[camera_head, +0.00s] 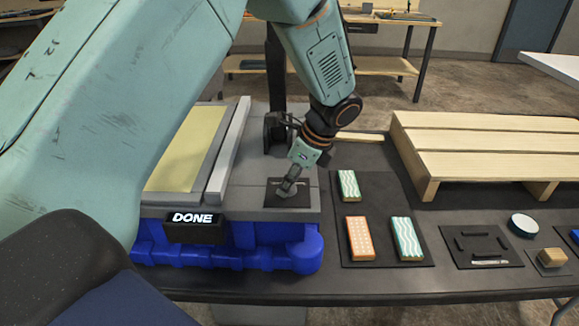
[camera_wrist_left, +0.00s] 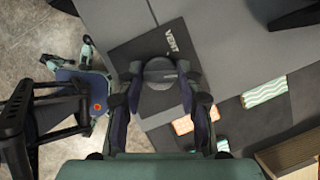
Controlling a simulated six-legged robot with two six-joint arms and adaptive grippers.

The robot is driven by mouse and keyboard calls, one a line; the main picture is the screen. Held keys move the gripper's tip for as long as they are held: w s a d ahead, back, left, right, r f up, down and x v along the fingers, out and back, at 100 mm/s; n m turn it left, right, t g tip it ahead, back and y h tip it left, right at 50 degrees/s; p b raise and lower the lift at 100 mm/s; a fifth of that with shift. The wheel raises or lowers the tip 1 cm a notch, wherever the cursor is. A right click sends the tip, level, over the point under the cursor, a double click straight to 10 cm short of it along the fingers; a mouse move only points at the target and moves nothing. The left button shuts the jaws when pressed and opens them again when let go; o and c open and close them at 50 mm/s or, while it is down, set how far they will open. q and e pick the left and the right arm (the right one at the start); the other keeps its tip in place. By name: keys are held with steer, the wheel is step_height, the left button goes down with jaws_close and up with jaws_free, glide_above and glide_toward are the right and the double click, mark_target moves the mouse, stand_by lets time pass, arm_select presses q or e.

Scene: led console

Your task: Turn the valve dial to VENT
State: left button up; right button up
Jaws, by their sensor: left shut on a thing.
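The valve dial (camera_wrist_left: 160,70) is a grey round knob on a dark square plate (camera_wrist_left: 125,55) in the left wrist view. White letters reading VENT (camera_wrist_left: 171,41) are printed on the plate beyond the knob. My left gripper (camera_wrist_left: 160,84) has a finger on each side of the dial and is shut on it. In the head view my left gripper (camera_head: 289,184) reaches down onto the dark plate (camera_head: 302,199), hiding most of the dial. The knob's pointer direction is too small to tell. My right gripper is not in view.
A display reading DONE (camera_head: 194,218) is on the console's front, above a blue base (camera_head: 262,259). Right of it, a dark mat (camera_head: 373,255) holds patterned blocks. Further right are a wooden pallet (camera_head: 480,150), a black tray (camera_head: 505,258) and a round white-topped item (camera_head: 524,224).

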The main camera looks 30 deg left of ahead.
arm_select(q)
steer(key=n+g+p, duration=0.1)
steer(key=n+p, duration=0.1)
steer(key=n, duration=0.1)
steer(key=shift+r+h+p, duration=0.1)
steer(key=shift+h+p, duration=0.2)
steer(key=shift+p, duration=0.05)
steer(key=n+g+p, duration=0.1)
steer(key=n+p, duration=0.1)
steer(key=n, duration=0.1)
steer(key=shift+n+h, duration=0.3)
steer(key=shift+h, duration=0.1)
steer(key=n+g+h+p, duration=0.1)
steer(key=n, duration=0.2)
steer(key=shift+w+a, duration=0.1)
steer(key=shift+w+a+n+g+h+p, duration=0.1)
steer(key=shift+n+g+h+p, duration=0.35)
steer(key=shift+n, duration=1.35)
steer(key=o, duration=1.1)
steer(key=shift+o, duration=0.2)
steer(key=shift+w+t, duration=0.1)
steer(key=shift+t, duration=0.15)
